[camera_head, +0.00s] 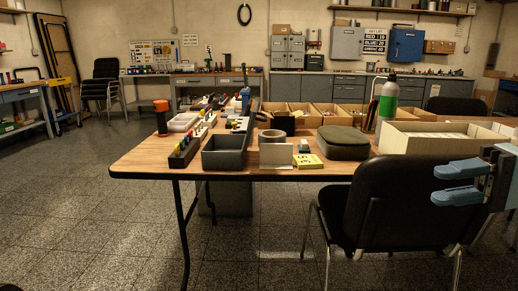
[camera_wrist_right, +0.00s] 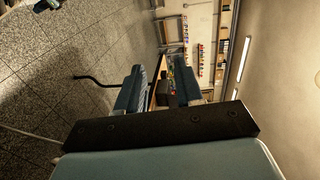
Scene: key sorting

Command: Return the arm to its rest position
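My right gripper (camera_head: 438,185) is at the right edge of the head view, in front of the black chair's backrest, with its two blue fingers apart and nothing between them. In the right wrist view the same gripper (camera_wrist_right: 158,92) shows a clear gap between its fingers, with floor and distant furniture behind. My left arm and gripper are not in view. On the wooden table (camera_head: 140,164), a dark rack (camera_head: 184,154) with several coloured pieces stands near the left. A dark grey open bin (camera_head: 226,154) sits beside it. Both are far from the right gripper.
A black chair (camera_head: 395,200) stands at the table's front right.

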